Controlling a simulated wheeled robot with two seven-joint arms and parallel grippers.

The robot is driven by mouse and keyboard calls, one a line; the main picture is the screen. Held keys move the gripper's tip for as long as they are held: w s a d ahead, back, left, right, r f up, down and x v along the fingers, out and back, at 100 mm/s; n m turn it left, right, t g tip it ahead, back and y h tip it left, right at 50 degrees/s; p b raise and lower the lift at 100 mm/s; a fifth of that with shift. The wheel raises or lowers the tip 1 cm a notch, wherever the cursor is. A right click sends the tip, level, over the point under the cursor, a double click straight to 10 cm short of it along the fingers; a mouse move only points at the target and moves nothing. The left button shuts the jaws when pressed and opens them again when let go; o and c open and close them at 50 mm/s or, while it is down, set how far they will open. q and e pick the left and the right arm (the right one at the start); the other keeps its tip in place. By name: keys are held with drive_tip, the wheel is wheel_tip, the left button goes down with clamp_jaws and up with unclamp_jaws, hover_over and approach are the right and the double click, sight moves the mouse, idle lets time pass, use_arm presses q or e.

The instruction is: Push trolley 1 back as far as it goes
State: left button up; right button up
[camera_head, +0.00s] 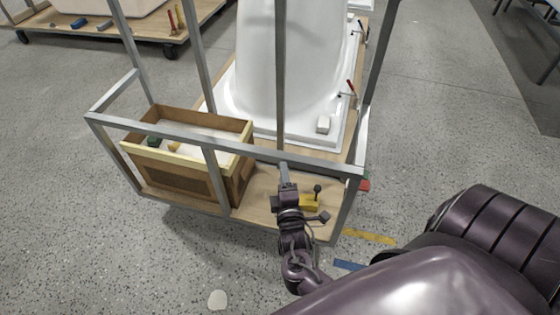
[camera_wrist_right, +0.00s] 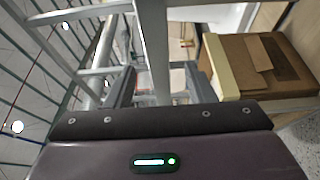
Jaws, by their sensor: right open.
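The nearest trolley, which I take as trolley 1, has a grey metal frame (camera_head: 130,125) around a wooden deck (camera_head: 262,205) carrying a white bathtub shell (camera_head: 290,70). My right gripper (camera_head: 284,176) is open at the trolley's near top rail, close to a grey upright. In the right wrist view, a grey post (camera_wrist_right: 154,50) runs between and beyond the fingers of the gripper (camera_wrist_right: 162,84). I cannot tell whether they touch the metal. My left gripper is not in view.
A wooden box (camera_head: 185,185) sits on the deck's near left. A yellow item (camera_head: 309,201) lies on the deck by my wrist. Another trolley (camera_head: 120,30) stands at the back left. Yellow (camera_head: 369,237) and blue (camera_head: 349,265) floor marks lie right.

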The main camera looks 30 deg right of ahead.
sight(280, 157)
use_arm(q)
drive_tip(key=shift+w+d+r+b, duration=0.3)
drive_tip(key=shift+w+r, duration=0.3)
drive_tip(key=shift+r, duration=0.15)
use_arm(e)
drive_tip(key=x, duration=0.7)
drive_tip(key=shift+w+r, duration=0.15)
drive_tip(key=shift+w, duration=0.15)
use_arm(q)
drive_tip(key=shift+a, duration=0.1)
use_arm(e)
clamp_jaws()
